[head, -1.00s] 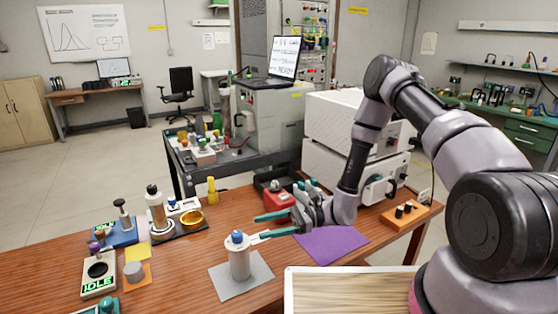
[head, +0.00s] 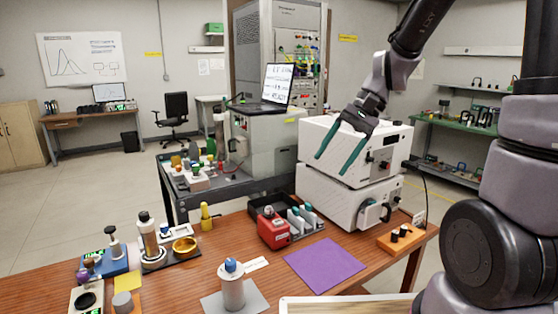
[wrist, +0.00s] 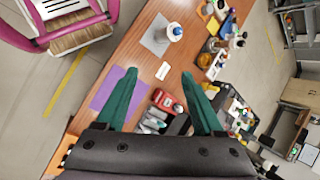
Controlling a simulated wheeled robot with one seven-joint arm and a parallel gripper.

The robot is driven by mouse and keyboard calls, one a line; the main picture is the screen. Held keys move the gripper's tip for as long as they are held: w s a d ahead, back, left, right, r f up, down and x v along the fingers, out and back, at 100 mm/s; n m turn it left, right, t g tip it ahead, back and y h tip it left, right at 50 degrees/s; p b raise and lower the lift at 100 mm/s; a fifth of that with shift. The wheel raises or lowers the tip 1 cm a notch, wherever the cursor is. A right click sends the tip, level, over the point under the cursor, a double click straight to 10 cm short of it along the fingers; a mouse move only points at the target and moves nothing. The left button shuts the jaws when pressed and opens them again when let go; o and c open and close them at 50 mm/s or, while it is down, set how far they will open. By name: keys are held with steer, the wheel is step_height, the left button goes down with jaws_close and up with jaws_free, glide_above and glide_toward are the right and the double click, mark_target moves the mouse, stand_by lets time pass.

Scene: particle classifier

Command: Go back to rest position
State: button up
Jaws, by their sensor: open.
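My gripper (head: 338,153) is raised above the table, its two green fingers spread apart with nothing between them. In the head view it hangs in front of the white stacked instrument boxes (head: 314,180). In the wrist view my gripper (wrist: 157,82) points down toward the table, with its fingers wide open. A silver canister with a blue top (head: 232,290) stands upright on a grey mat (head: 259,300), well apart from the fingers. The canister also shows in the wrist view (wrist: 174,32).
A purple mat (head: 324,265), a red device (head: 272,230) and an orange block with black knobs (head: 401,239) are on the wooden table. Bottles and a yellow bowl (head: 184,244) stand at the left. A dark cart (head: 180,205) is behind. The air around my gripper looks free.

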steer(key=s+d+r+t+h, duration=0.2)
steer(key=s+d+r+t, duration=0.1)
steer(key=d+r, duration=0.3)
steer(key=s+d+r+t+h, duration=0.2)
steer(key=s+d+r+t, duration=0.2)
steer(key=d+r+t, duration=0.1)
step_height(320, 180, up, 2)
steer(key=shift+s+d+r+n+t, duration=0.25)
steer(key=shift+s+d+n+t, duration=0.05)
steer(key=shift+d, duration=0.2)
